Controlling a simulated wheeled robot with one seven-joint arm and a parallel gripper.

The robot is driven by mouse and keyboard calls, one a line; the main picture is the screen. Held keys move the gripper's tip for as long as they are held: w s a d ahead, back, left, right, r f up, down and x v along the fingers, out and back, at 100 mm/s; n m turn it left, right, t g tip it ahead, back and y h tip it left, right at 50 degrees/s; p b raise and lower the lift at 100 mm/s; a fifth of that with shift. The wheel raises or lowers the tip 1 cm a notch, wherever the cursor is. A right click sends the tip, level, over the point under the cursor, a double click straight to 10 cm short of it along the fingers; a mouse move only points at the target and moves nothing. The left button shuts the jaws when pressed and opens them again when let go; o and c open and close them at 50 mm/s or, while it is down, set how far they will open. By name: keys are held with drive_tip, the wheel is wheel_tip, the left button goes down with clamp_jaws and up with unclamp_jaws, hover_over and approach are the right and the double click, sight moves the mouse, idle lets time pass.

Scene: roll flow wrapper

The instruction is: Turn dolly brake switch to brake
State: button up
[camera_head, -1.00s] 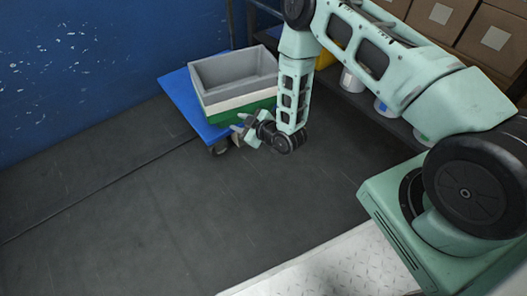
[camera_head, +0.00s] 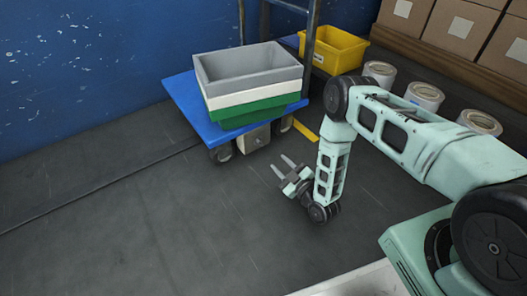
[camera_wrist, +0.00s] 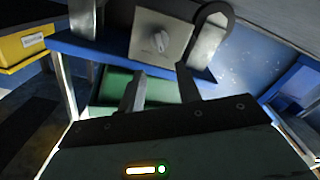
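The dolly (camera_head: 190,105) has a blue deck and stands by the blue wall. A beige box (camera_head: 254,140) sits under its near edge, between the wheels. In the wrist view, the box's face (camera_wrist: 176,48) carries a small light-grey knob (camera_wrist: 160,41), the brake switch. Its grip looks slightly tilted in the picture; no readable marks show its setting. My gripper (camera_head: 282,165) is in front of the box, apart from the dolly. In the wrist view, my gripper (camera_wrist: 160,72) has its two fingers spread with nothing between them, short of the knob.
Grey (camera_head: 245,68), white and green (camera_head: 250,111) crates are stacked on the dolly. A yellow bin (camera_head: 335,48), several pale cans (camera_head: 424,97) and cardboard boxes (camera_head: 458,28) stand on the right. Dark floor left of my arm is clear.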

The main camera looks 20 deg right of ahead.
sight(261, 144)
drive_tip(key=b+x, duration=0.2)
drive_tip(key=x, duration=0.3)
drive_tip(key=b+x, duration=0.3)
drive_tip(key=x, duration=0.2)
drive_tip(key=shift+f, duration=0.25)
drive_tip(key=shift+w+a+r+b, duration=0.1)
drive_tip(key=shift+w+a+b, duration=0.1)
drive_tip(key=shift+w, duration=0.15)
drive_tip(key=shift+w+a+r+b, duration=0.1)
drive_tip(key=shift+w+b, duration=0.05)
drive_tip(key=shift+w, duration=0.2)
clamp_jaws()
